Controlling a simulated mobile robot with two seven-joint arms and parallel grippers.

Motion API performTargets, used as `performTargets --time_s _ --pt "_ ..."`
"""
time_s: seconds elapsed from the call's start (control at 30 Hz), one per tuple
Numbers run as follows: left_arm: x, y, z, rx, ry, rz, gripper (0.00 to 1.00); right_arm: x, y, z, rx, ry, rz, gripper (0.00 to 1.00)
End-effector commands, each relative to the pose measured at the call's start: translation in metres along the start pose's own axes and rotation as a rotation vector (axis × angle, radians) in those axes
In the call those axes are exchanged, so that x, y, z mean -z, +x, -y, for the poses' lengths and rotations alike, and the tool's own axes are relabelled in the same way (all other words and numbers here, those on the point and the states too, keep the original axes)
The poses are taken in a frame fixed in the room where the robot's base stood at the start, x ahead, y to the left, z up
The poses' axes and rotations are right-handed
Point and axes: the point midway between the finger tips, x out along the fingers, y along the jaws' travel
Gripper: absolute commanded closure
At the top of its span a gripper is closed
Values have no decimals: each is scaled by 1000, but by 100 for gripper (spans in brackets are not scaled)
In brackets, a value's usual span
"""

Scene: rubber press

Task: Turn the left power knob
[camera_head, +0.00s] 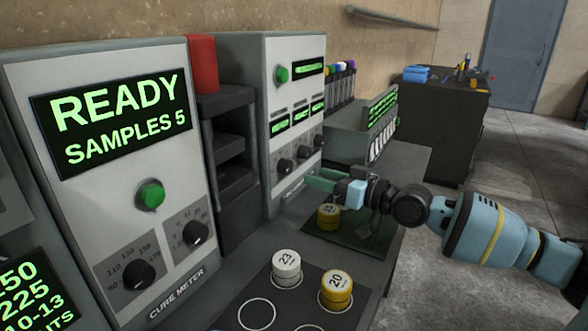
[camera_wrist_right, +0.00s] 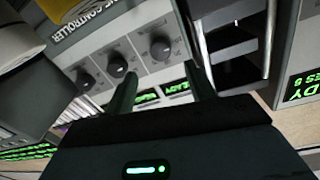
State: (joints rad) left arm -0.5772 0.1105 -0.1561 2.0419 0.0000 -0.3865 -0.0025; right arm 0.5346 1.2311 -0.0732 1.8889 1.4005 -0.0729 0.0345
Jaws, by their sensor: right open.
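The controller box (camera_head: 290,110) has a row of three dark round knobs under its green displays. The left power knob (camera_head: 285,165) is nearest the black shelf. My right gripper (camera_head: 318,183) is in front of the box's lower part, at its right side, fingers toward the panel. In the right wrist view the panel appears upside down. There the left knob (camera_wrist_right: 160,48) lies beyond the gap between my open, empty fingers (camera_wrist_right: 163,80). The fingers appear apart from it. My left gripper is not in view.
The cure meter (camera_head: 110,180) with a green button and two knobs stands at the left. A black shelf (camera_head: 230,150) is between the boxes. Labelled white (camera_head: 286,268) and yellow (camera_head: 336,288) sample pots stand on the bench below; another yellow pot (camera_head: 328,215) is under my gripper.

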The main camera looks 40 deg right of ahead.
Motion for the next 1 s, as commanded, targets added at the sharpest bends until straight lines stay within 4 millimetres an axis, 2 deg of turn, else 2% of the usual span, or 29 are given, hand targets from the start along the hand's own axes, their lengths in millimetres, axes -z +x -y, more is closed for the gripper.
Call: performTargets --time_s 0.7,1.0 --pt "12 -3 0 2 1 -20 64 2 64 1 2 1 -4 45" --pt "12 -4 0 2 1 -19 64 1 74 2 3 -1 0 45"
